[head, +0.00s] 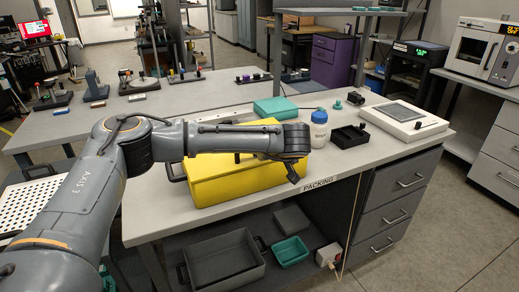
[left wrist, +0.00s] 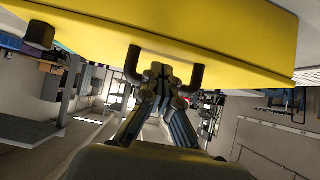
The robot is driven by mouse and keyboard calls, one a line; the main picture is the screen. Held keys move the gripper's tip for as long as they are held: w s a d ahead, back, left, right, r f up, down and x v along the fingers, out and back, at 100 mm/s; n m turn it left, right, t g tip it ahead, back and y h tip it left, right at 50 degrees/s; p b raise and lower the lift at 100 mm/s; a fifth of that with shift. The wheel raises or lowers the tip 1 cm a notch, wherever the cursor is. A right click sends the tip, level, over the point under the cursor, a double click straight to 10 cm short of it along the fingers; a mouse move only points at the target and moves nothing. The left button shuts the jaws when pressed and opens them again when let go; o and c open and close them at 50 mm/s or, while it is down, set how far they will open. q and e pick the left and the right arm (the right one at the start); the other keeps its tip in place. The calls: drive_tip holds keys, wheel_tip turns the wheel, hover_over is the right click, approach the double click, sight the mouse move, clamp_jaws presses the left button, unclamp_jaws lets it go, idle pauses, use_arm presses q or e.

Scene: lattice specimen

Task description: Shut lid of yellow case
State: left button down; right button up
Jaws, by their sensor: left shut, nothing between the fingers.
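The yellow case (head: 235,185) stands on the packing bench, partly covered by my left arm. Its top shows behind the arm; I cannot tell how far the lid is open. A dark handle sticks out at its left side. In the left wrist view the yellow case (left wrist: 200,30) fills the top, with a dark handle (left wrist: 197,77) on its edge. My left gripper (left wrist: 160,72) is shut and empty, its fingertips between the handle's two posts in that view; contact is unclear. In the head view the left gripper (head: 293,178) points down by the case's right end. My right gripper is out of view.
A white bottle with a blue cap (head: 319,128), a black tray (head: 350,136) and a flat white device (head: 404,118) stand right of the case. A teal box (head: 276,108) lies behind it. Grey and teal bins (head: 291,251) sit on the shelf below.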

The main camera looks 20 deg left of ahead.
use_arm(q)
drive_tip(key=shift+w+a+f, duration=0.3)
drive_tip(key=shift+w+f, duration=0.05)
drive_tip(key=shift+w, duration=0.05)
drive_tip(key=shift+s+d+r, duration=0.15)
drive_tip(key=shift+d+r, duration=0.05)
drive_tip(key=shift+r, duration=0.2)
drive_tip(key=s+d+f+b, duration=0.1)
drive_tip(key=s+d, duration=0.5)
drive_tip(key=shift+d+f, duration=0.35)
drive_tip(key=shift+d, duration=0.05)
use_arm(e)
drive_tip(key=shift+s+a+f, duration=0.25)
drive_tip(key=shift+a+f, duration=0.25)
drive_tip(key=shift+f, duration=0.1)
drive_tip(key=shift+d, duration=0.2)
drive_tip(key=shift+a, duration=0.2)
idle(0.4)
